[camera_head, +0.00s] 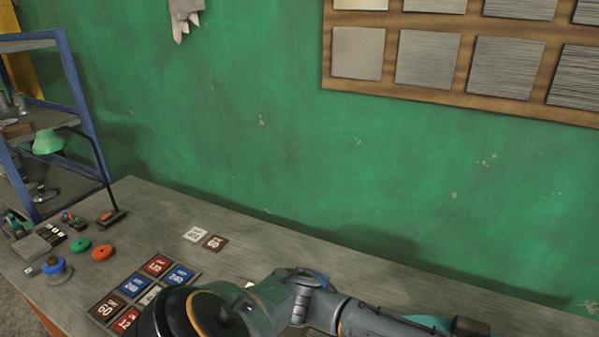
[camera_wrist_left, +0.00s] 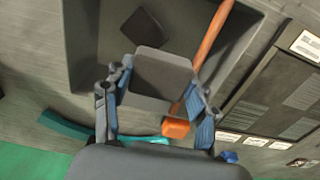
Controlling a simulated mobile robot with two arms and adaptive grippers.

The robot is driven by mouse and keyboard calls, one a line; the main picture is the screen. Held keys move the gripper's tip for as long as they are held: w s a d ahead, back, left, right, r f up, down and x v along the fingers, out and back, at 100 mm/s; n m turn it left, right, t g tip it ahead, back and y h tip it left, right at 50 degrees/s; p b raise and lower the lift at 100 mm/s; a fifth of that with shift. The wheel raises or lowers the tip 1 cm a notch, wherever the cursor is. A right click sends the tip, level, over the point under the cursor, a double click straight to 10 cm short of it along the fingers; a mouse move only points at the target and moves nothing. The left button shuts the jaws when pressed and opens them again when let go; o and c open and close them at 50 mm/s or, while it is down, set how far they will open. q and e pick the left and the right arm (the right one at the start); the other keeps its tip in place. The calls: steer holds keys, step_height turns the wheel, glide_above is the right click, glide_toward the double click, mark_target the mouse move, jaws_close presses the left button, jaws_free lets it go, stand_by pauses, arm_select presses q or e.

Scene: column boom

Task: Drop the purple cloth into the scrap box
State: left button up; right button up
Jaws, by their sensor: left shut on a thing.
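In the left wrist view my left gripper (camera_wrist_left: 158,92) is shut on a flat dark-grey piece (camera_wrist_left: 160,72) that spans between its two fingers. It looks grey rather than purple, and I cannot tell whether it is cloth. Beyond it is a dark grey open box or tray (camera_wrist_left: 85,45); I cannot tell if this is the scrap box. A dark diamond-shaped piece (camera_wrist_left: 142,24) lies inside it. I see no clearly purple cloth in either view. In the head view my arm crosses the bottom and hides part of the bench; no gripper fingers show there.
A labelled panel (camera_wrist_left: 290,85) is at the right.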

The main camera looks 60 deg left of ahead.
arm_select(q)
steer(key=shift+s, duration=0.1)
steer(key=o, duration=0.8)
steer(key=shift+c, duration=0.2)
steer(key=o, duration=0.3)
steer(key=shift+o, duration=0.8)
steer(key=shift+r, duration=0.6)
step_height(320, 180, up, 11)
arm_select(e)
steer(key=shift+s, duration=0.25)
arm_select(q)
steer(key=shift+s+f, duration=0.1)
steer(key=shift+f, duration=0.05)
